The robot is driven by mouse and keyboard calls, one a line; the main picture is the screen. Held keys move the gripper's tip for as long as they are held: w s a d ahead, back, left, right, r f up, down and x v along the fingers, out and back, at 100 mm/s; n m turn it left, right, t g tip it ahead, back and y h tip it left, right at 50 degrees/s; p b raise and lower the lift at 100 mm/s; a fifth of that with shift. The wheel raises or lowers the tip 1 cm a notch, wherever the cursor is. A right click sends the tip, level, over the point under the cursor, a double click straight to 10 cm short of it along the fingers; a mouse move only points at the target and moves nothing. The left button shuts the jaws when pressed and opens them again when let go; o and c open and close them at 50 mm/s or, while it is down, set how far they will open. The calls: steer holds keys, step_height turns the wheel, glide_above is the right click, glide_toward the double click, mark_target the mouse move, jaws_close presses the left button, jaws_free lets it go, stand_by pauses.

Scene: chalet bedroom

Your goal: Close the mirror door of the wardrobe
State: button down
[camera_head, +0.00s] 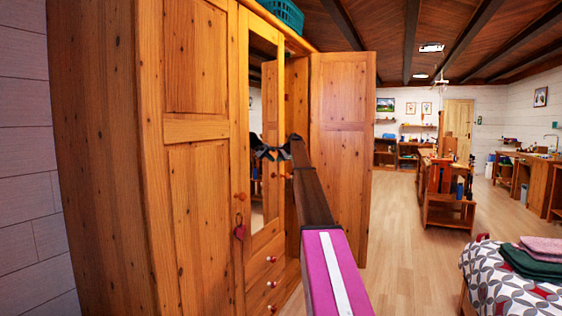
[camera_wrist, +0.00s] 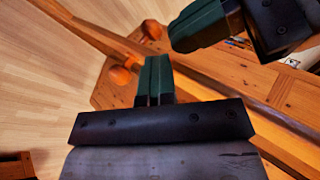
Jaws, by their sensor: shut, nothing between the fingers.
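The pine wardrobe (camera_head: 195,140) fills the left of the head view. Its mirror door (camera_head: 264,120) is the narrow framed panel in the middle, above several small drawers (camera_head: 268,270). It looks near the wardrobe front, but I cannot tell whether it is fully shut. My gripper (camera_head: 270,153) is shut and empty, in front of the mirror door near knob height; contact is unclear. In the wrist view my gripper's dark green fingers (camera_wrist: 178,55) are beside orange wooden knobs (camera_wrist: 121,75) and a pine surface (camera_wrist: 215,75).
The right wardrobe door (camera_head: 342,150) stands wide open beside my arm. A red heart (camera_head: 240,232) hangs on the left door. A teal basket (camera_head: 284,13) sits on top. A bed (camera_head: 515,275) is at lower right. The floor (camera_head: 410,240) between is clear.

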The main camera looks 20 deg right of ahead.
steer(key=shift+w+a+r, duration=0.1)
steer(key=shift+w+a, duration=0.5)
steer(key=s+d+r, duration=0.6)
steer(key=s+d, duration=0.3)
steer(key=d, duration=0.1)
steer(key=s+a+f+n+g+h, duration=0.1)
steer(key=s+a+f+n, duration=0.1)
steer(key=s+a+f, duration=0.85)
steer(key=s+a+f+n+g, duration=0.3)
steer(key=s+f, duration=0.5)
steer(key=f, duration=0.8)
steer(key=s+a+f+h, duration=0.1)
steer(key=s+a+f, duration=0.75)
steer(key=f, duration=0.45)
steer(key=s+a+f+n+g, duration=0.1)
steer(key=s+f, duration=0.5)
steer(key=s, duration=0.7)
steer(key=s+a+f+n+g+h, duration=0.1)
steer(key=s+a+f+n, duration=0.3)
steer(key=s, duration=1)
steer(key=s+a+f+n+g+h, duration=0.1)
steer(key=s+a+f+n+g, duration=0.1)
steer(key=s+a+f, duration=0.3)
steer(key=s+f, duration=0.4)
steer(key=s, duration=0.4)
steer(key=shift+s+a, duration=0.15)
steer(key=shift+a, duration=0.2)
